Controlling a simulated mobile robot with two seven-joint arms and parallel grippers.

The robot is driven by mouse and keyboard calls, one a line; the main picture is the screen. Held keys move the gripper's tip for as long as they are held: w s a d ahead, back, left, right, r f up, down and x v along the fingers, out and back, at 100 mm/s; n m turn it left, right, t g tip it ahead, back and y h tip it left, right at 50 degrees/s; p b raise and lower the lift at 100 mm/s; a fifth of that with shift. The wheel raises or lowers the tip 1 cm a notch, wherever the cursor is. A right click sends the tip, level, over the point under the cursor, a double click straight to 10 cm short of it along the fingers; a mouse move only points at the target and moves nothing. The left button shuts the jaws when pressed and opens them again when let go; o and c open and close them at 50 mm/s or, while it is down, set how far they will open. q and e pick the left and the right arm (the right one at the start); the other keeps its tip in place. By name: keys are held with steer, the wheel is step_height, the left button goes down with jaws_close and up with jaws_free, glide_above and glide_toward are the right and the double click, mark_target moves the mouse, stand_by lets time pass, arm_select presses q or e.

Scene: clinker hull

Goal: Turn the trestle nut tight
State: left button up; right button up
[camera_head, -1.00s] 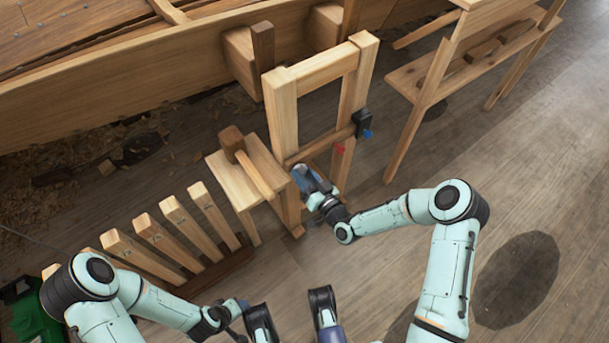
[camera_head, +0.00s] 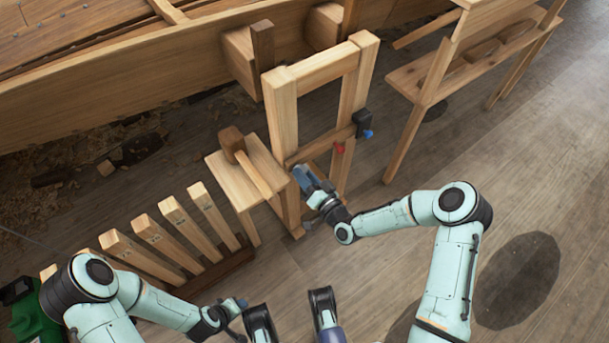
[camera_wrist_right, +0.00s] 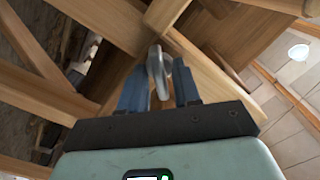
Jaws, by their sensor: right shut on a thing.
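The wooden trestle (camera_head: 283,112) stands beside the hull, with two uprights and cross rails. My right gripper (camera_head: 304,178) is at the trestle's lower rail. In the right wrist view, its blue fingers (camera_wrist_right: 159,88) are on both sides of a grey metal piece (camera_wrist_right: 157,72), which looks like the wing of the trestle nut. The gripper is shut on it. The fingers hide the rest of the nut in the head view. My left gripper (camera_head: 240,308) is low at the left, away from the trestle; its jaws are too small to read.
A mallet (camera_head: 232,145) lies on a small wooden stool (camera_head: 236,185) left of the trestle. Several pale upright boards (camera_head: 180,233) stand in a rack at lower left. A black clamp (camera_head: 362,122) sits on the trestle. A bench (camera_head: 470,70) stands at right. The floor at lower right is clear.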

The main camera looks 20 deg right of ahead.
arm_select(q)
steer(key=shift+w+a+f, duration=0.2)
steer(key=shift+w, duration=0.15)
arm_select(e)
steer(key=m, duration=0.5)
steer(key=shift+f+m, duration=0.1)
steer(key=shift+m, duration=0.3)
steer(key=o, duration=0.7)
arm_select(q)
steer(key=shift+g, duration=0.4)
steer(key=s, duration=0.1)
steer(key=s+d+r+p, duration=0.1)
steer(key=s+r, duration=0.1)
steer(key=shift+s+d+r+p, duration=0.1)
steer(key=shift+d+r+p, duration=0.05)
steer(key=shift+d+p, duration=0.2)
arm_select(e)
steer(key=v, duration=1.3)
steer(key=shift+s, duration=0.25)
